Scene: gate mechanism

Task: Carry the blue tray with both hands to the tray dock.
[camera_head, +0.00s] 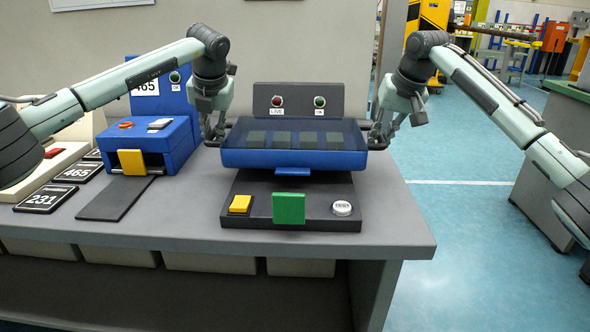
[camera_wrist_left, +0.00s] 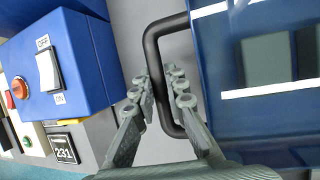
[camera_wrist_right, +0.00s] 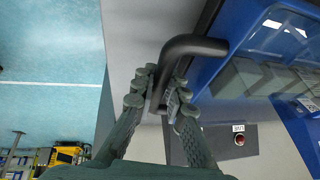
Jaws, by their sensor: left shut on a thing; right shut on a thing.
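The blue tray (camera_head: 245,159) is level above a dark stand with a back panel (camera_head: 298,93), which looks like the tray dock. Dark blocks sit in a row inside the tray. My left gripper (camera_head: 214,133) is shut on the tray's left black handle (camera_wrist_left: 151,50). My right gripper (camera_head: 381,135) is shut on the right black handle (camera_wrist_right: 190,44). The tray's blue side also shows in the right wrist view (camera_wrist_right: 228,50). The tray hides the stand's middle, so I cannot tell whether they touch.
The stand's front base carries a yellow switch (camera_head: 240,204), a green block (camera_head: 289,208) and a white button (camera_head: 342,208). A blue box (camera_head: 180,140) with a yellow flap stands left, near my left gripper. The grey table (camera_head: 390,215) ends just right of the stand.

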